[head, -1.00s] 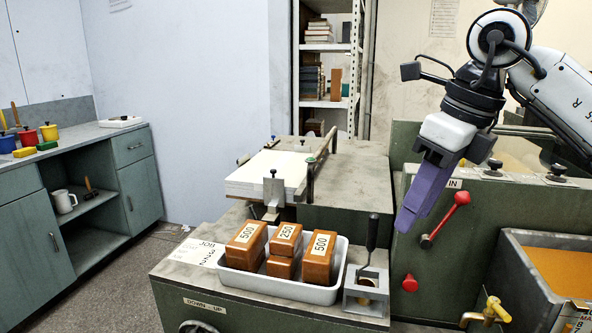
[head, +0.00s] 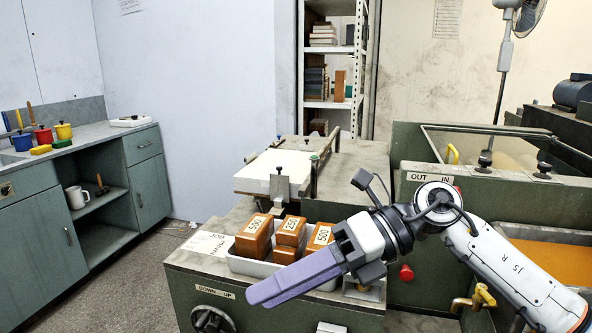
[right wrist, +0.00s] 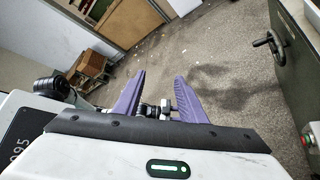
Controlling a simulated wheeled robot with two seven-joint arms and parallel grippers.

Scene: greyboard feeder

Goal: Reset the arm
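My right arm comes in from the right in the head view and reaches across the front of the green machine. Its purple-fingered right gripper (head: 255,295) points left and down, in front of the white tray (head: 262,270). In the right wrist view the two fingers (right wrist: 161,80) stand apart with nothing between them, so it is open and empty. Bare floor lies beyond the fingertips there. My left gripper is not in view.
The tray holds wooden blocks marked 500 (head: 253,237) and 250 (head: 289,231); my gripper hides part of it. A handwheel (head: 212,319) is below the fingers and also shows in the wrist view (right wrist: 271,42). A paper stack (head: 272,172) lies behind. Floor at left is clear.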

